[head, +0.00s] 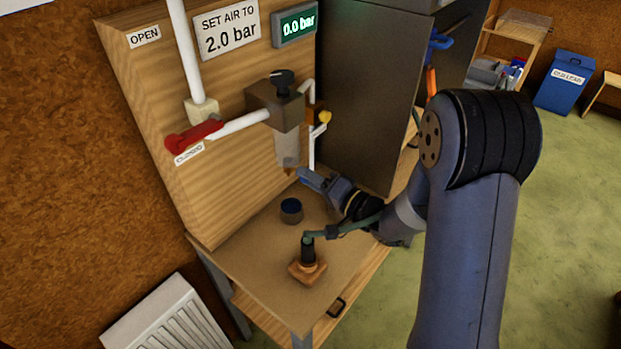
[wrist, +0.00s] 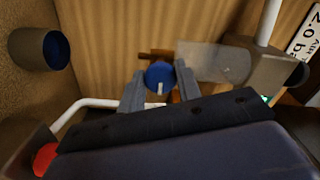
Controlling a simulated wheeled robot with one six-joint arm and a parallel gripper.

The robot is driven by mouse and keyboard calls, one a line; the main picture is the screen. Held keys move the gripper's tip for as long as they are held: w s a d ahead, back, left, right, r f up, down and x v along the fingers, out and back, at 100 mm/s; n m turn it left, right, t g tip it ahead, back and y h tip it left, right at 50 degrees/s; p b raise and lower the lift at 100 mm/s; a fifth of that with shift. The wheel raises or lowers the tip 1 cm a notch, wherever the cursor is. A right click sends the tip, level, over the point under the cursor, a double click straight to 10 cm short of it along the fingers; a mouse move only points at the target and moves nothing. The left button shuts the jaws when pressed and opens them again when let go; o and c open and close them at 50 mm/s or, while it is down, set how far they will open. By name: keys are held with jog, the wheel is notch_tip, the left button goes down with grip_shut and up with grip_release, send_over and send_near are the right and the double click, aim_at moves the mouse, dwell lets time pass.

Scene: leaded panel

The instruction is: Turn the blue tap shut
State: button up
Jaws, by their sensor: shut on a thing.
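The blue tap (wrist: 158,73) is a round blue knob with a pale mark, seen nearly face-on in the wrist view. The mark points toward the bottom of that picture. My gripper (wrist: 160,80) has one finger on each side of the knob and is shut on it. In the head view my gripper (head: 306,177) reaches in just below the clear bowl (head: 288,148) of the air unit. I cannot make out the blue tap there; the fingers seem to hide it.
A dark cup with a blue inside (head: 291,211) stands on the bench near my gripper. A dark-handled tool on a wooden block (head: 307,270) stands in front. The red lever (head: 193,137) lies by the CLOSED label. The display (head: 297,25) reads 0.0 bar. A grey cabinet (head: 365,90) stands close behind.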

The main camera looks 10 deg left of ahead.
jog(key=o, duration=0.9)
jog(key=shift+o, duration=0.2)
jog(key=b+v, duration=0.2)
jog(key=v, duration=0.9)
jog(key=shift+b, duration=0.35)
jog(key=shift+a, duration=0.1)
jog(key=p+x, duration=0.2)
jog(key=x, duration=0.8)
jog(key=shift+w+a, duration=0.25)
jog(key=shift+a, duration=0.05)
jog(key=shift+d+p, duration=0.1)
jog(key=shift+p, duration=0.2)
